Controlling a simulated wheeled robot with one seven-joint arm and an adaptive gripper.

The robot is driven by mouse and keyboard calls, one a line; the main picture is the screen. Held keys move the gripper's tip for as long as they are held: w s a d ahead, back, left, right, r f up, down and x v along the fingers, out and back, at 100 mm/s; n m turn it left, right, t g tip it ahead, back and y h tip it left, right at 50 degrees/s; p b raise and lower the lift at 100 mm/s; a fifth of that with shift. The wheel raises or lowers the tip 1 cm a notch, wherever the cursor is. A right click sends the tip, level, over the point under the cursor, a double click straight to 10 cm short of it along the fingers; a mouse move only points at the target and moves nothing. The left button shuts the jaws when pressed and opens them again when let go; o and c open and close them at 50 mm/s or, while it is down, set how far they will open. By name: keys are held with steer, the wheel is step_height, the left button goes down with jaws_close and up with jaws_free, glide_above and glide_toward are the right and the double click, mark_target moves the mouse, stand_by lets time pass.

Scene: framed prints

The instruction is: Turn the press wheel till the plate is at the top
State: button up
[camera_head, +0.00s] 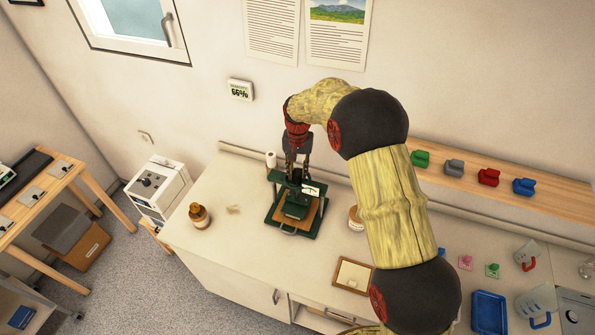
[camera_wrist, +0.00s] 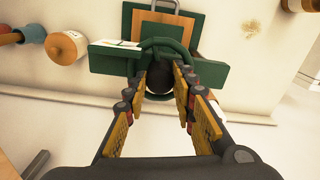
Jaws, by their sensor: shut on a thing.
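The green press (camera_head: 294,208) stands on the counter in the head view, with a tan board (camera_head: 310,215) at its base and a handle at the front. Its green crossbeam (camera_wrist: 112,60) shows in the wrist view. My gripper (camera_head: 297,158) points down onto the top of the press. In the wrist view, my gripper (camera_wrist: 166,80) has its fingers closed in on the curved green press wheel (camera_wrist: 175,44), with a dark round part between them. The fingers hide part of the wheel. The plate's height is hard to tell from these views.
A brown jar (camera_head: 199,216) stands left of the press, and a round container (camera_head: 355,218) stands to its right. A framed print (camera_head: 353,275) lies on the counter. A wooden shelf (camera_head: 470,182) with coloured blocks runs along the wall. The counter left of the press is mostly clear.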

mark_target(297, 171)
steer(key=n+b, duration=0.1)
steer(key=n, duration=0.5)
steer(key=shift+w+n+b, duration=0.1)
steer(key=shift+n+b, duration=0.25)
steer(key=shift+n, duration=0.05)
steer(key=n, duration=0.5)
steer(key=shift+n+b, duration=0.4)
steer(key=shift+r, duration=0.1)
steer(key=o, duration=1.2)
steer(key=shift+c, duration=0.2)
step_height(297, 171, up, 12)
